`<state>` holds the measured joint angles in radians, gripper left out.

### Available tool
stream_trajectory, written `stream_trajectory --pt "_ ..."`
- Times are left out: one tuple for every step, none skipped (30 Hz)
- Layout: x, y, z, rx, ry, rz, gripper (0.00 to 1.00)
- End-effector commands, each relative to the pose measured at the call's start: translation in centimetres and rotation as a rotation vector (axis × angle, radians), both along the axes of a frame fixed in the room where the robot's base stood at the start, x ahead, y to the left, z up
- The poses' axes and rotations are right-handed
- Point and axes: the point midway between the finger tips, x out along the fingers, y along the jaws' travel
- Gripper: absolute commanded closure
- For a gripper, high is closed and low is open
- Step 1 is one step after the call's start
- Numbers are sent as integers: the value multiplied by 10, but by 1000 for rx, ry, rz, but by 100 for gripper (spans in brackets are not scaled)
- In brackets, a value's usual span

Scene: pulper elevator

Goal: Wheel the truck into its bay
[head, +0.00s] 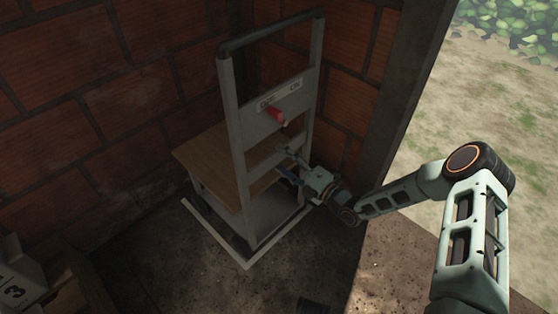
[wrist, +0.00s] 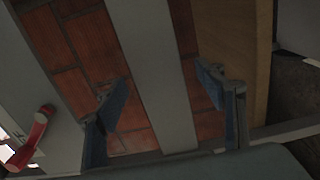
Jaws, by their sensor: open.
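The truck (head: 237,150) is a grey upright frame with a black top handle and a wooden deck (head: 205,160). It stands upright in the brick corner. Its panel has a red lever (head: 275,114) between OFF and ON labels; the lever also shows in the wrist view (wrist: 38,130). White floor lines (head: 215,235) run along the truck's near sides, marking a bay; its far sides are hidden. My gripper (head: 285,164) is open at the frame's lower right. In the wrist view its blue-padded fingers (wrist: 160,78) lie either side of a grey bar (wrist: 155,60), with gaps; contact is not visible.
Brick walls (head: 90,100) close the corner behind and left of the truck. A box marked 3 (head: 20,284) and other boxes sit at the lower left. A dark doorpost (head: 405,85) stands at the right, with open ground outside. The floor in front is mostly clear.

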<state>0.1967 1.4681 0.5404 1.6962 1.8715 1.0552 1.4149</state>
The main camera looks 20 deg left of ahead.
Motion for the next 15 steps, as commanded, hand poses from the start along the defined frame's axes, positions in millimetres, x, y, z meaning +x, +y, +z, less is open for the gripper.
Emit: stream_trajectory --pt "3 8 -2 1 0 1 36" --pt "4 12 -2 1 0 1 36" --pt "6 17 -2 1 -1 2 36" --pt "8 20 -2 1 -1 1 36" --pt "9 22 -2 0 -1 1 36" --pt "10 24 -1 0 0 0 36" --pt "10 26 -1 0 0 0 36" --pt "11 27 -1 0 0 0 36" --pt "12 28 -1 -1 0 0 36" --pt "12 28 0 -1 0 0 36" --pt "12 29 0 -1 0 0 36" --pt "12 29 0 -1 0 0 36" --pt "12 29 0 -1 0 0 36" --pt "12 29 0 -1 0 0 36" --pt "12 29 0 -1 0 0 36"
